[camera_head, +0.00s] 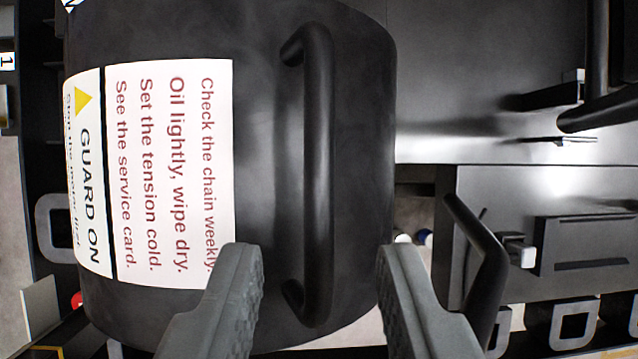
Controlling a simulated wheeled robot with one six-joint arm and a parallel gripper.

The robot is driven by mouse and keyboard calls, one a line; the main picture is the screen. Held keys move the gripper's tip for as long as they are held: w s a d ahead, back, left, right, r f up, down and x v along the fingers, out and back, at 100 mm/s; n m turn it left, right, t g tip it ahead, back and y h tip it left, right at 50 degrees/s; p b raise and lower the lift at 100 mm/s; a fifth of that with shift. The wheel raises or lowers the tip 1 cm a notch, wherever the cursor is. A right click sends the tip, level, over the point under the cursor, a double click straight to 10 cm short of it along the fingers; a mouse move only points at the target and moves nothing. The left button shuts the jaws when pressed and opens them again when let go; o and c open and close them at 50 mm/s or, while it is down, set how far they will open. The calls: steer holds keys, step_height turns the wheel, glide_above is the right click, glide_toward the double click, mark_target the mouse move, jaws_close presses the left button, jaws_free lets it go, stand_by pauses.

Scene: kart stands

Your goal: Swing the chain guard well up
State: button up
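The chain guard (260,200) is a dark, curved cover that fills the left middle of the view. A black bar handle (318,170) stands off its surface and runs up and down in the picture. White labels with red and black text (170,170) are stuck on the guard left of the handle. My gripper (322,260) is open at the bottom of the view. One grey finger is left of the handle's lower end and the other is right of it. Neither finger visibly touches the handle; the depth between them is hard to tell.
A dark panel (480,60) lies right of the guard. A second bent black handle (485,260) stands close to my right finger. Black bars (600,105) stick out at the upper right. Grey square-holed brackets (573,325) line the lower right, and another (55,228) is at the left.

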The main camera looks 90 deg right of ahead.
steer(key=shift+x, duration=1.2)
steer(key=shift+c, duration=0.2)
jaws_close()
steer(key=shift+w, duration=0.1)
steer(key=w+d+g+y, duration=0.1)
steer(key=w+d, duration=0.6)
steer(key=w, duration=0.2)
steer(key=shift+w+d, duration=0.4)
steer(key=shift+o, duration=0.2)
jaws_free()
